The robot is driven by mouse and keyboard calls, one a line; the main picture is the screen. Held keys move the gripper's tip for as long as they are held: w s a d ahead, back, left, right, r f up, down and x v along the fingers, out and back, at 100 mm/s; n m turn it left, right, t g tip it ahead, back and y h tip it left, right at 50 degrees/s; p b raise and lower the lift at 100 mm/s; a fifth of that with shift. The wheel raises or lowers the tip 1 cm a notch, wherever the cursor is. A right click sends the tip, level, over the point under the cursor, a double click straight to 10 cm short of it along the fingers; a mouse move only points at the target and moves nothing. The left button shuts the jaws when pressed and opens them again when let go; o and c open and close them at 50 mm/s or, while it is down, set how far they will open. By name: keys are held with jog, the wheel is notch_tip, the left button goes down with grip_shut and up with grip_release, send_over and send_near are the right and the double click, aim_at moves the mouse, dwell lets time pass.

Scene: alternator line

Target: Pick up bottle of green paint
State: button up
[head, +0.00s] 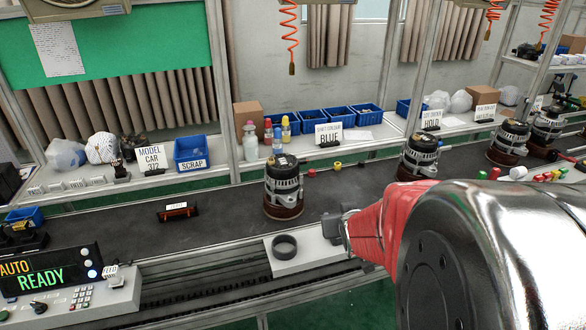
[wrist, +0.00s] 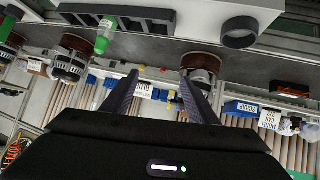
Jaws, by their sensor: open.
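A green bottle (wrist: 101,45) with a pale end shows in the upper left of the wrist view, beside a dark grey slotted rack. My gripper (wrist: 159,76) is open and empty, its two dark fingers spread toward the conveyor. The green bottle lies outside the fingers, off to their left in that view. I cannot make this bottle out in the head view, where my red and silver arm covers the right front.
Several alternators stand on the dark conveyor, one (head: 284,185) at the middle. A black ring (head: 285,246) sits on a white plate in front. The slotted rack (wrist: 118,18) is near the green bottle. Blue bins (head: 309,122) line the back shelf. The conveyor's left part is mostly clear.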

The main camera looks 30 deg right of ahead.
jog(key=s+d+f+m+t+h, duration=0.1)
jog(key=s+d+f, duration=0.1)
jog(key=d+f, duration=0.2)
jog(key=s+d+f+m+t+h, duration=0.1)
jog(key=s+d+f, duration=0.2)
jog(key=d, duration=0.7)
jog(key=shift+s+d+f+m+t+h, duration=0.15)
jog(key=shift+s+f+m+t+h, duration=0.2)
jog(key=shift+f, duration=0.3)
jog(key=shift+w, duration=0.1)
